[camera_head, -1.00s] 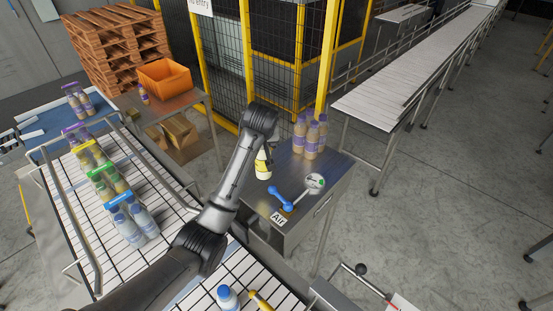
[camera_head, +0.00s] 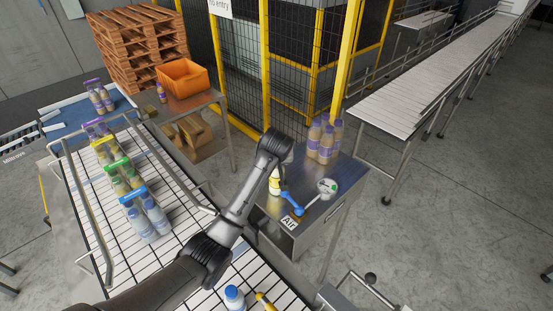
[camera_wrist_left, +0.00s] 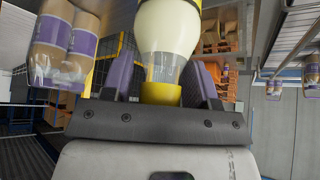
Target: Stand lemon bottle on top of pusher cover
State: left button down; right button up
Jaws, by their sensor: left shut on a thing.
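The lemon bottle (camera_head: 275,184), pale with a yellow label, is upright at the left part of the steel box top marked "Air" (camera_head: 327,207), which I take as the pusher cover. I cannot tell whether its base touches the steel. My left gripper (camera_wrist_left: 163,82) is shut on the bottle at its yellow cap and neck, with a dark finger on either side. In the head view the arm mostly hides the gripper (camera_head: 276,167). The wrist view shows the bottle (camera_wrist_left: 168,28) upside down. My right gripper is not in view.
Several brown bottles with purple caps (camera_head: 325,142) stand at the back of the steel top. A blue lever (camera_head: 291,202) and a round gauge-like part (camera_head: 327,186) are right of the lemon bottle. A yellow-framed mesh fence (camera_head: 300,80) rises behind. Bottle packs sit on the left conveyor (camera_head: 180,205).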

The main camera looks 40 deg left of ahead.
pick_arm(q)
jog(key=shift+f, duration=0.1)
jog(key=shift+c, duration=2)
grip_release()
jog(key=v, duration=1.2)
